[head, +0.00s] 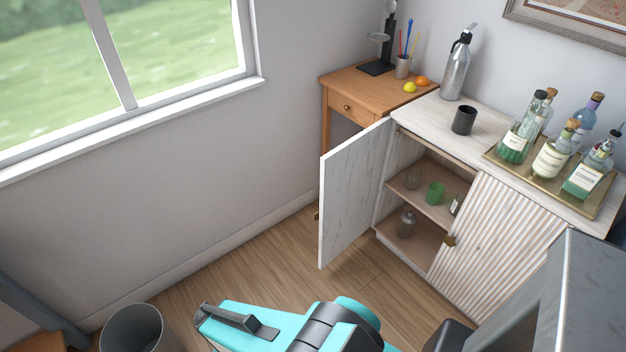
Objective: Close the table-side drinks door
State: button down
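The table-side drinks door (350,195) is the left door of the pale drinks cabinet (440,128). It stands wide open, swung out from its left hinge side, with its plain pale inner face showing. A bit of its brass knob (318,216) shows at the free edge. The other, ribbed door (500,245) is shut and has a brass knob (449,240). My teal arm reaches in at the bottom. Its dark end part, seemingly my gripper (235,320), is below and left of the open door, apart from it in the picture. The fingers' opening is not clear.
Inside, shelves hold a green cup (435,193) and glassware. A tray (545,178) of bottles, a dark cup (464,120) and a siphon (457,68) stand on top. A wooden table (345,87) is behind the door. A grey bin (132,330) is bottom left. Floor before the door is clear.

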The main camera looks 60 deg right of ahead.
aim_at(351, 173)
jog(key=z, duration=0.15)
jog(key=i, duration=0.9)
jog(key=u, duration=0.05)
